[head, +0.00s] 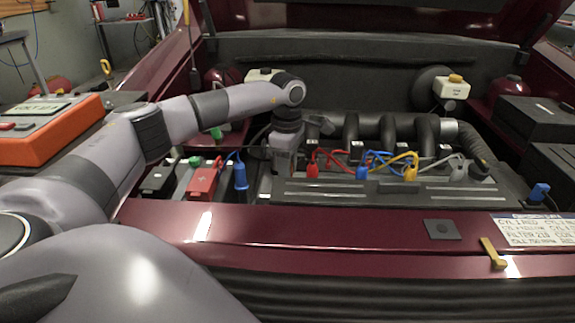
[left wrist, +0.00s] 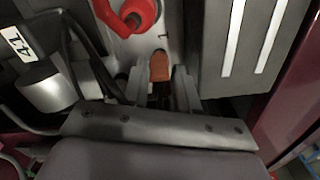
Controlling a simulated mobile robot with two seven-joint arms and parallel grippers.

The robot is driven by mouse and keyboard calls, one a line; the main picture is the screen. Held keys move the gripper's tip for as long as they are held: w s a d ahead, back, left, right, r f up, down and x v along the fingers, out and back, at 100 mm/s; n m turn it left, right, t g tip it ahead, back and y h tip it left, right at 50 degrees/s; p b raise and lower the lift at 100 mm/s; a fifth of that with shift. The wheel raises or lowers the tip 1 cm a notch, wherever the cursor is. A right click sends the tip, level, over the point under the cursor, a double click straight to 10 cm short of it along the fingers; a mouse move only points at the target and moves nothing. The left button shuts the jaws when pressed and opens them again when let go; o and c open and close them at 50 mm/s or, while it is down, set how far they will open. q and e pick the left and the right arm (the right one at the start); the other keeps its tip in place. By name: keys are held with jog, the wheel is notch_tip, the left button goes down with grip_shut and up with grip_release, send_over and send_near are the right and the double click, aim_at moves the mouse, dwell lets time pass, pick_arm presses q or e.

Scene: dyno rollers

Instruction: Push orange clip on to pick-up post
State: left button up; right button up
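My left arm reaches into the engine bay in the head view, with its gripper (head: 283,168) pointing down beside the engine's left end. In the left wrist view the two grey fingers (left wrist: 166,90) stand apart. The orange clip (left wrist: 160,65) shows at the fingertips, nearer the left finger. Its lower part is hidden in the dark gap, so I cannot tell if the fingers grip it. No post can be made out. The clip is not visible in the head view. My right gripper is not in view.
Red, blue and yellow leads (head: 365,165) cross the engine right of my gripper. A red boot (left wrist: 130,14) lies close beyond the clip. A battery with a red clamp (head: 203,180) stands to the left. The car's front edge (head: 330,225) runs in front.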

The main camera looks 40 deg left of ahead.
pick_arm(q)
jog(key=o, duration=0.3)
jog(key=shift+r+p, duration=0.5)
jog(key=shift+r, duration=3.15)
